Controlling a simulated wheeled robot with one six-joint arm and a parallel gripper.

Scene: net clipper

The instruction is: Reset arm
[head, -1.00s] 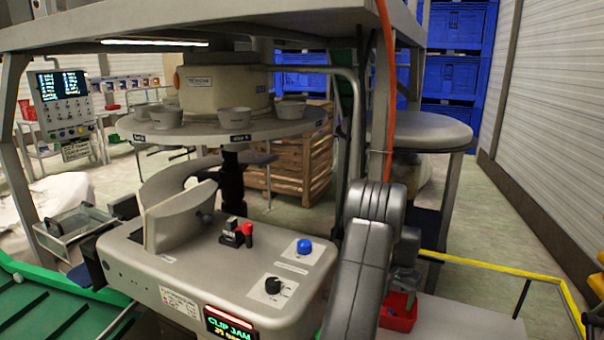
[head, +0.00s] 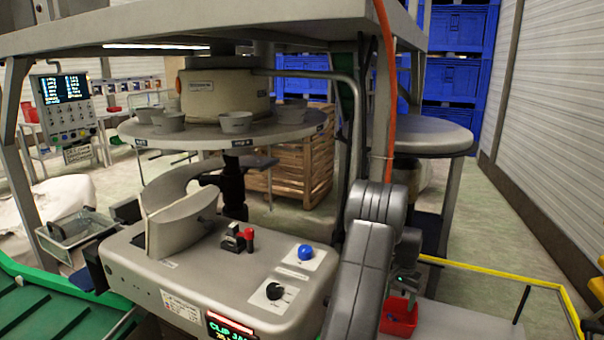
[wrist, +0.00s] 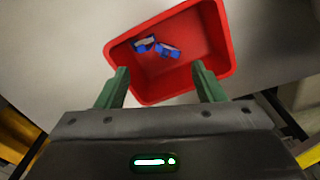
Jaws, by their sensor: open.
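My gripper (wrist: 160,88) is open, with its two green fingers apart and nothing between them in the wrist view. It is over the near side of a red bin (wrist: 214,45). Small blue and white pieces (wrist: 158,47) lie inside the bin. In the head view my arm reaches down at the right of the clipper machine, and the red bin (head: 399,316) shows just beyond it. The fingertips are hidden there behind my arm.
The clipper machine (head: 215,275) stands left of my arm, with a blue button (head: 305,252), a black knob (head: 274,291), a red-handled lever (head: 248,236) and a partly cut-off display reading a clip jam. A yellow rail (head: 490,268) runs at the right. A grey frame (head: 230,20) hangs overhead.

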